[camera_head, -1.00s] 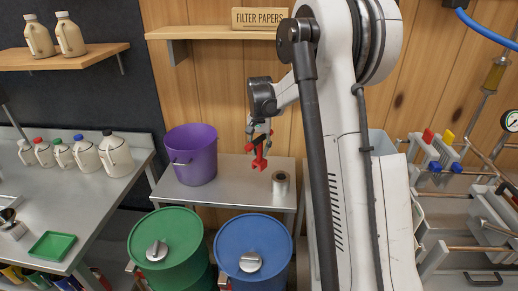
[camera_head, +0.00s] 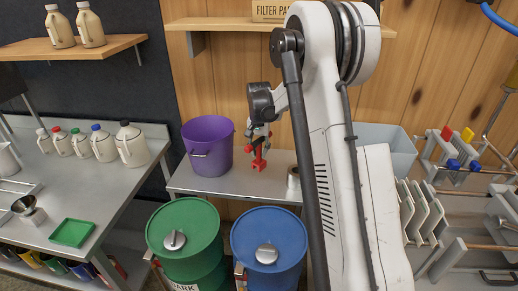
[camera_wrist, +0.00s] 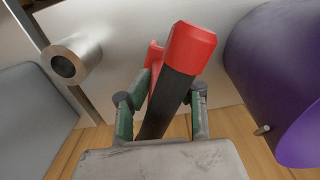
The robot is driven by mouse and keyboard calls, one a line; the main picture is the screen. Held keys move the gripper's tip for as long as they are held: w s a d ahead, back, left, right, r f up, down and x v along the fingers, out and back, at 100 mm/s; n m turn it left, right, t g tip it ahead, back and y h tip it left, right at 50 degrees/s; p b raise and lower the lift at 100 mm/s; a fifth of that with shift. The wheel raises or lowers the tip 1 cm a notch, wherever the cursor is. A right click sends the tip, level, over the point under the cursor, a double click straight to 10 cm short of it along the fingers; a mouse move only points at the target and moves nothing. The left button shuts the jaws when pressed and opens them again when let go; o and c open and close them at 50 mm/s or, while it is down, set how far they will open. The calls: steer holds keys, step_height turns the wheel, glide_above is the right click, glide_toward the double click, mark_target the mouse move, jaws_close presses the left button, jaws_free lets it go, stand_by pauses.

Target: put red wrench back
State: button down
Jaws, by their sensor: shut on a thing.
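The red wrench (camera_head: 260,160) hangs below my gripper (camera_head: 260,133) in the head view, over the small metal table beside the purple bucket. In the wrist view the wrench has a red head (camera_wrist: 190,47) and a dark handle (camera_wrist: 165,100). My gripper (camera_wrist: 162,103) is shut on the dark handle, with the red head sticking out beyond the fingertips. The lower end of the handle is hidden by the gripper body.
The purple bucket (camera_head: 208,145) stands left of the wrench. A metal roll (camera_head: 293,178) is to its right, partly behind my arm. Green (camera_head: 185,235) and blue (camera_head: 268,240) drums stand in front. A counter with jugs (camera_head: 131,145) is at left; coloured items sit on its lower shelf (camera_head: 60,266).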

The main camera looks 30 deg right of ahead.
mark_target(259, 159)
steer(key=shift+f, duration=0.2)
steer(key=shift+f+b, duration=0.9)
steer(key=shift+f, duration=0.25)
steer(key=shift+f, duration=0.1)
steer(key=shift+f+b, duration=0.55)
steer(key=shift+f, duration=0.05)
steer(key=c, duration=0.8)
jaws_free()
steer(key=shift+c, duration=0.2)
steer(key=shift+r, duration=0.2)
